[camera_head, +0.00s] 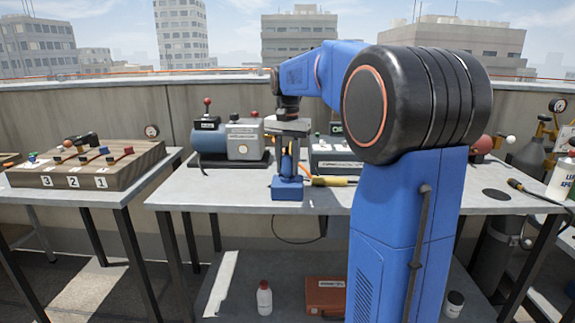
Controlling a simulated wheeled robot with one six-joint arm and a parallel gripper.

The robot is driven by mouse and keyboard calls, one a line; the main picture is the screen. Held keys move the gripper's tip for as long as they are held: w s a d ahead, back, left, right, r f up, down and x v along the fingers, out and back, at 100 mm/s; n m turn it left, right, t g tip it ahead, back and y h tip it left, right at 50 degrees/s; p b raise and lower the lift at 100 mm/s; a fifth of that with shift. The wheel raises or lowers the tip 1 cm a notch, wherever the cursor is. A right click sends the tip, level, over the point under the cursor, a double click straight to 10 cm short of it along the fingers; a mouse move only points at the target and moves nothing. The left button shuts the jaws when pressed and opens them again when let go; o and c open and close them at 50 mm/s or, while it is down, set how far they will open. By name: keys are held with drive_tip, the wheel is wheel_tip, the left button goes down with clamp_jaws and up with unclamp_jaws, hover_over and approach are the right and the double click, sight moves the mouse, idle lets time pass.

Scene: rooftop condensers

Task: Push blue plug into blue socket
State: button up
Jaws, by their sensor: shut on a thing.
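My gripper (287,150) hangs from my blue arm over the middle table, fingers pointing down. It is shut on a blue thing with an orange part, which looks like the blue plug (286,166). A blue block, which looks like the blue socket (287,190), stands on the table directly below. The plug's lower end is in line with the block and appears to meet its top. I cannot tell whether it is touching or how deep it sits. The gripper partly hides the plug.
A yellow-handled tool (331,181) lies close to the right of the blue block. A blue and grey pump (228,140) stands behind on the left, a labelled grey box (334,157) behind on the right. A wooden numbered board (85,165) is on the left table. The front left tabletop is clear.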

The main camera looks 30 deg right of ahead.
sight(287, 158)
drive_tip(key=shift+f, duration=0.25)
idle(0.4)
drive_tip(key=o, duration=1.2)
drive_tip(key=shift+c, duration=0.2)
drive_tip(key=shift+r, duration=0.1)
wheel_tip(287, 158, up, 17)
drive_tip(key=s+a+f+n+t, duration=0.1)
drive_tip(key=s+a+f+n, duration=0.2)
drive_tip(key=s+a+f, duration=0.4)
drive_tip(key=s+a+f+n+t, duration=0.1)
drive_tip(key=s+a+f+n, duration=0.1)
drive_tip(key=s+a+f, duration=0.45)
drive_tip(key=s+a+f+n+t, duration=0.2)
drive_tip(key=s+f+n, duration=0.3)
drive_tip(key=s+f, duration=1.1)
drive_tip(key=shift+s+a+f+t, duration=0.15)
drive_tip(key=shift+s+f+t, duration=0.25)
drive_tip(key=shift+f, duration=0.35)
